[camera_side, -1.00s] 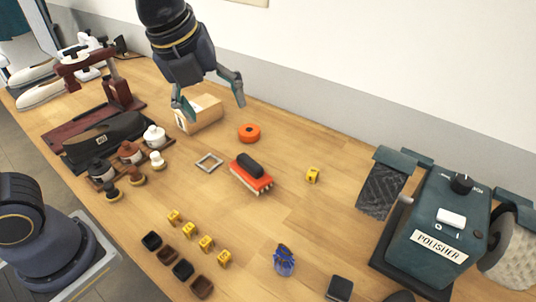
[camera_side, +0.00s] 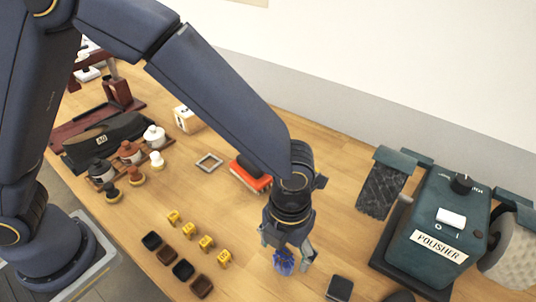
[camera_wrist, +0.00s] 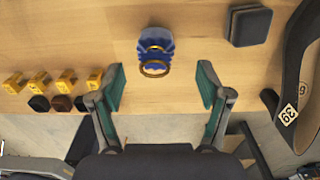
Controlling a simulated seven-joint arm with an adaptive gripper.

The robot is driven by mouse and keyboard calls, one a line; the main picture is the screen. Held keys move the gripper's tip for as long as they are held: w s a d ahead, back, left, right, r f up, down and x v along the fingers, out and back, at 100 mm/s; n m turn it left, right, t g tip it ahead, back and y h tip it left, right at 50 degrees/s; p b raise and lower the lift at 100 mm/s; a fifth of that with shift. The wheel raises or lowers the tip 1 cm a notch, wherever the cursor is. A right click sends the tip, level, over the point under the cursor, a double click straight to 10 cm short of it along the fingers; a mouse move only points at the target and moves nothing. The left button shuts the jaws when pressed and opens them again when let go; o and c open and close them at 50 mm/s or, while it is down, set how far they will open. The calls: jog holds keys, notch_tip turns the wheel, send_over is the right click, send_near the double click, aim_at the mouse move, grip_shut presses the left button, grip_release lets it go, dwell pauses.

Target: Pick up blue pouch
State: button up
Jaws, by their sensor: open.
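The blue pouch (camera_side: 284,262) stands on the wooden table near its front edge. In the wrist view the pouch (camera_wrist: 156,46) shows a gold ring at its neck and lies ahead of the fingertips, roughly centred between them. My gripper (camera_side: 285,258) is open, with its fingers spread on either side of the pouch in the side view. In the wrist view my gripper (camera_wrist: 161,80) holds nothing. I cannot tell whether a finger touches the pouch.
A dark square block (camera_side: 339,288) lies to the right of the pouch. The green polisher (camera_side: 437,225) stands further right. Several yellow pieces (camera_side: 206,243) and small dark trays (camera_side: 183,270) are at left. A red brush (camera_side: 250,178) is partly behind my arm.

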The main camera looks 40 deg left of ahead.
aim_at(284, 255)
jog(key=f, duration=0.6)
jog(key=shift+w+a+f, duration=0.2)
jog(key=shift+a+f, duration=0.05)
jog(key=shift+f, duration=0.05)
jog(key=shift+c, duration=0.3)
jog(key=c, duration=1.1)
jog(key=shift+r, duration=0.15)
